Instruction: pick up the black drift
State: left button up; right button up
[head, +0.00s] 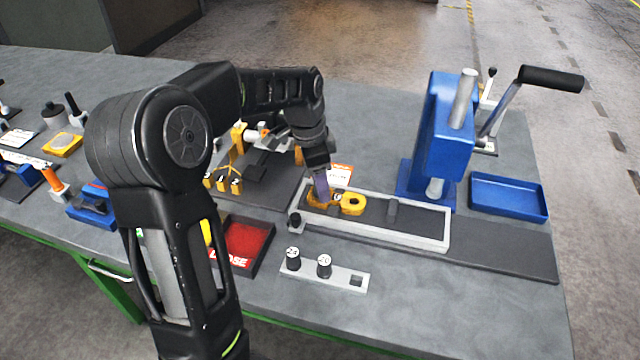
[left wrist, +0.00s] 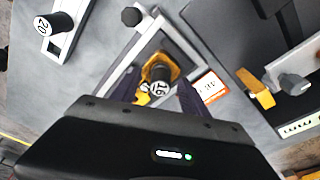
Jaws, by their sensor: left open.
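A black drift with a white top marked 16 (left wrist: 160,73) stands in a yellow casting (left wrist: 173,60) in the left wrist view. In the head view my arm and gripper hide this drift. My left gripper (head: 322,199) points down over the left yellow casting in the grey-framed tray (head: 400,238). Its jaws are open, and in the left wrist view the fingers (left wrist: 159,80) lie on either side of the drift; I cannot tell whether they touch it. Two more black drifts with white tops (head: 292,259) (head: 324,266) stand in a light grey holder (head: 340,276) with an empty square hole at its right.
A second yellow casting (head: 353,203) sits right beside the first. A blue press (head: 440,130) with a lever stands behind the tray, with a blue bin (head: 508,196) at its right. A red-lined bin (head: 247,240) lies left of the holder. The front right of the table is clear.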

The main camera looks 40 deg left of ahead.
pick_arm(q)
jog(key=shift+c, duration=0.5)
grip_shut()
dwell(0.5)
